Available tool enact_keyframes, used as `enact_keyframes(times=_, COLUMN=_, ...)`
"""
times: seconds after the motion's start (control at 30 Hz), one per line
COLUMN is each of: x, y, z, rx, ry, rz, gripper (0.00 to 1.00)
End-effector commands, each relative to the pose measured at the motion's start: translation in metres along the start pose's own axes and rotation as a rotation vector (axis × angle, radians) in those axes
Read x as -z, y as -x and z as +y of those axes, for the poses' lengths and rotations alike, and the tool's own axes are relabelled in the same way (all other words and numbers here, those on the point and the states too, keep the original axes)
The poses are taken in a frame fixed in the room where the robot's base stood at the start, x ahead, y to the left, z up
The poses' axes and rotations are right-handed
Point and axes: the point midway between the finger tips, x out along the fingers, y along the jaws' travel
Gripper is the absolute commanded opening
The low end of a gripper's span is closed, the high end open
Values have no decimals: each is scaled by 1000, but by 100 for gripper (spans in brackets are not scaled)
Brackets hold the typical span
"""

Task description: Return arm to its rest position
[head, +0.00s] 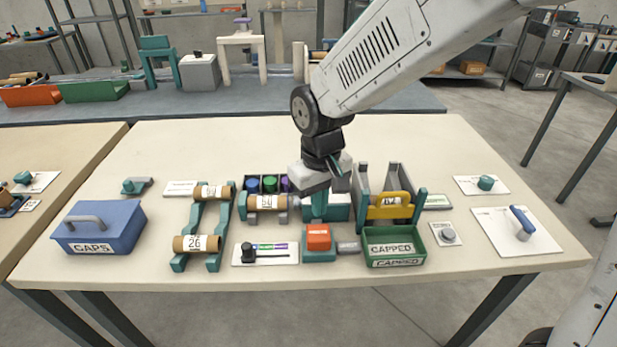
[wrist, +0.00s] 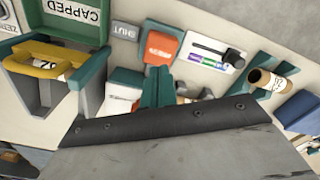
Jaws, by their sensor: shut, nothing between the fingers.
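My arm reaches in from the upper right in the head view. My gripper (head: 319,213) points down over the middle of the bench (head: 220,135), just behind an orange block (head: 318,237) on a teal base. Its teal fingers are together and empty; they also show in the wrist view (wrist: 157,70). How far the tips are above the bench is hard to tell. A cardboard tube marked 26 (head: 196,243) lies across the front of a teal rack (head: 181,262). Another tube (head: 267,202) lies just left of my gripper, partly in front of coloured caps.
A yellow handle (head: 391,207) spans a holder right of my gripper, behind a green CAPPED bin (head: 395,246). A blue CAPS box (head: 98,227) stands at left. A slider panel (head: 265,253) lies near the front edge. The bench's back right is clear.

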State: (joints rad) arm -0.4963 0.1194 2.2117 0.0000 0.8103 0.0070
Motion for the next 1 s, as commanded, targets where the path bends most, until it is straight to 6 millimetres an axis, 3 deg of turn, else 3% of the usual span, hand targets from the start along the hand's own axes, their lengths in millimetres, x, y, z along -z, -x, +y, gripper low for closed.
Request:
enact_keyframes(times=0.17, x=-12, y=-3, z=0, rx=-1, ry=1, rz=-46, gripper=0)
enact_keyframes(times=0.27, x=-41, y=2, z=3, rx=-1, ry=-4, rz=-109, gripper=0)
enact_keyframes(times=0.6, x=-153, y=72, z=54, rx=8, ry=-176, rz=-117, gripper=0)
enact_keyframes(times=0.8, x=-219, y=101, z=73, rx=5, ry=-311, rz=-53, gripper=0)
enact_keyframes(times=1.0, x=-259, y=118, z=84, rx=-13, ry=-426, rz=45, gripper=0)
